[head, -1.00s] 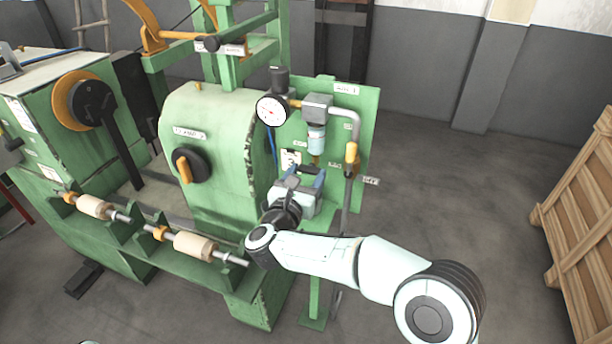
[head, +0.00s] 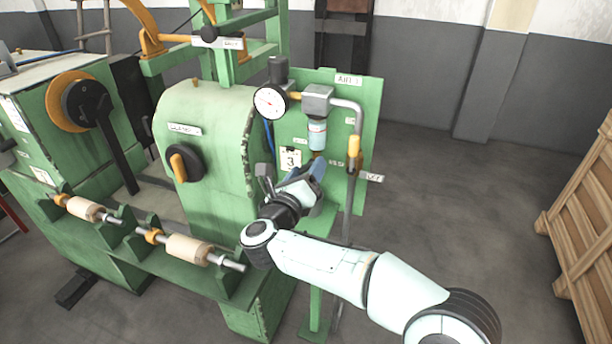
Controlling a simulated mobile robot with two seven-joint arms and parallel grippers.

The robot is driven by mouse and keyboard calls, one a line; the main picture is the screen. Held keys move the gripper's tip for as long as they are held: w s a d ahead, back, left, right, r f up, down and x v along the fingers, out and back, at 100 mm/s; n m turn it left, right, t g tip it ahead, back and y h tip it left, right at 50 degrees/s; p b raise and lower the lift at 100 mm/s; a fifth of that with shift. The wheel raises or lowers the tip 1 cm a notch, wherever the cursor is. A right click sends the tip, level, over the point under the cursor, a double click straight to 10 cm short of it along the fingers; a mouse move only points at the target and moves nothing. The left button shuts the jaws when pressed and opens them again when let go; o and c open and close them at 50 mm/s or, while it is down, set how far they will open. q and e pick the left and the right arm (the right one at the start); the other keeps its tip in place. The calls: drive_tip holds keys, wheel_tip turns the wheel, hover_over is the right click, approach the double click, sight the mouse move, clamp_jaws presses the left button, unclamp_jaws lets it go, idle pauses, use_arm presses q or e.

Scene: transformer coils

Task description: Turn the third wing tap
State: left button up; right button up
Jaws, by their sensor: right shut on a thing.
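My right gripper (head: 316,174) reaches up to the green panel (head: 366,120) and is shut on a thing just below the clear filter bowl. It is turned so that its body hides what the fingers hold; the wing tap itself cannot be made out, so I take it to be the held thing. A white tag with a 3 (head: 290,159) hangs on the panel, just left of the fingers. My left gripper is not in view.
A pressure gauge (head: 270,102), a filter bowl (head: 317,134) and a grey pipe (head: 350,205) with a yellow lever (head: 353,146) crowd the panel. The green winding machine (head: 215,115) stands left. A wooden crate (head: 585,215) stands right, with clear floor between.

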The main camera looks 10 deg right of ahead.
drive_tip(key=n, duration=0.2)
drive_tip(key=shift+n, duration=0.4)
drive_tip(key=n+p, duration=0.1)
drive_tip(key=n, duration=0.1)
drive_tip(key=shift+n, duration=0.4)
drive_tip(key=shift+n+p, duration=0.5)
drive_tip(key=shift+n, duration=0.7)
drive_tip(key=shift+n+p, duration=0.45)
drive_tip(key=shift+n, duration=0.85)
drive_tip(key=shift+f, duration=0.1)
drive_tip(key=o, duration=1.1)
drive_tip(key=shift+c, duration=0.2)
drive_tip(key=b+v, duration=0.2)
drive_tip(key=v, duration=1.1)
drive_tip(key=shift+s+a, duration=0.2)
